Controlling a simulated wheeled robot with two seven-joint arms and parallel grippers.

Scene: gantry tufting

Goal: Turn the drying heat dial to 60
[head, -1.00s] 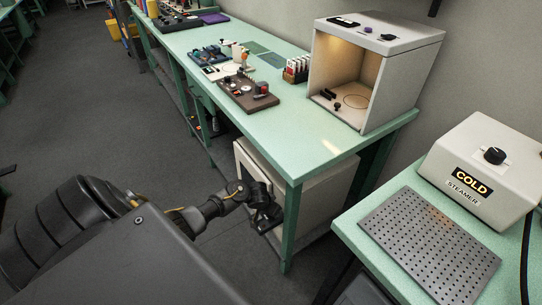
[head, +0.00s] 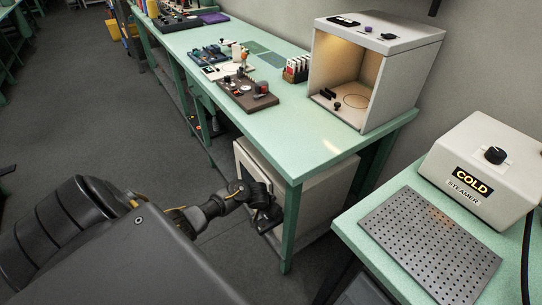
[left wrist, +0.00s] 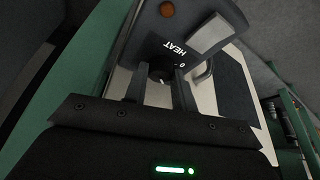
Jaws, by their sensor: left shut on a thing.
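The heat dial (left wrist: 159,72) is a dark round knob on a dark panel marked HEAT (left wrist: 176,50), with a 0 printed beside it. In the left wrist view my left gripper (left wrist: 159,80) has its two fingers on either side of the dial, shut on it. The dial's pointer is hidden, so I cannot read its setting. In the head view my left gripper (head: 264,214) is at the front of the white cabinet (head: 322,194) under the green bench, and the dial is hidden. My right gripper is not in view.
The green bench (head: 322,142) stands above the cabinet, with its leg (head: 291,228) close to my gripper. On it is an open lit box (head: 403,47). A steamer (head: 490,165) reading COLD and a perforated plate (head: 428,243) are on the right table. The floor left is clear.

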